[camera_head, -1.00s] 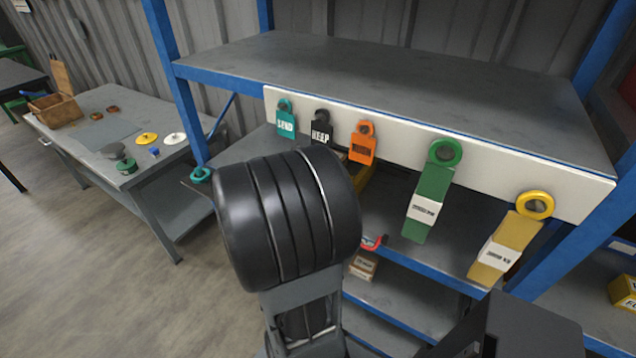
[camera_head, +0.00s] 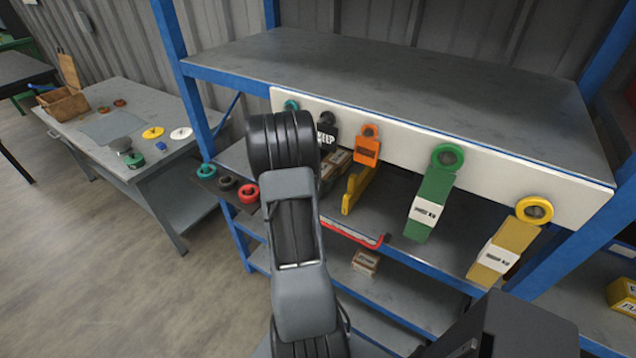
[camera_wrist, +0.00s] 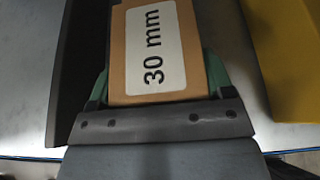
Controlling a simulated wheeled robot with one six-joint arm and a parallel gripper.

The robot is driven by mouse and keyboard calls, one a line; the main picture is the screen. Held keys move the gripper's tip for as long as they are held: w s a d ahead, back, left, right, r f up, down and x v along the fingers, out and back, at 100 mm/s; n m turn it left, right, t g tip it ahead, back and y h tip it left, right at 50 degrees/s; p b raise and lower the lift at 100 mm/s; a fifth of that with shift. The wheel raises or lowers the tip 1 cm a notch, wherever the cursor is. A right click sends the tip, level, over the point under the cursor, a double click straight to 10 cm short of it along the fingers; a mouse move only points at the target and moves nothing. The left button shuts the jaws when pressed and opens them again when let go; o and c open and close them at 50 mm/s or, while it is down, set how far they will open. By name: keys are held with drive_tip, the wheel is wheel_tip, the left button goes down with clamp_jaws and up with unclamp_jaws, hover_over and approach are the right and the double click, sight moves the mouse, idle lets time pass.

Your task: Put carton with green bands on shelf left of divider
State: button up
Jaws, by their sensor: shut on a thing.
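In the head view my arm reaches into the middle shelf and hides my gripper. A yellow upright piece (camera_head: 356,190), perhaps the divider, stands on that shelf (camera_head: 395,215) right of my arm. A yellow surface (camera_wrist: 287,50) lies right of the carton in the wrist view.
A white board (camera_head: 400,140) with hanging coloured tags spans the shelf's upper front. Coloured rings (camera_head: 248,192) are at the left. Another carton (camera_head: 365,262) sits below.

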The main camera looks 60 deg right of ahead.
drive_tip(key=shift+f, duration=0.8)
drive_tip(key=shift+f, duration=0.25)
drive_tip(key=o, duration=1)
drive_tip(key=shift+o, duration=0.2)
drive_tip(key=shift+r, duration=0.1)
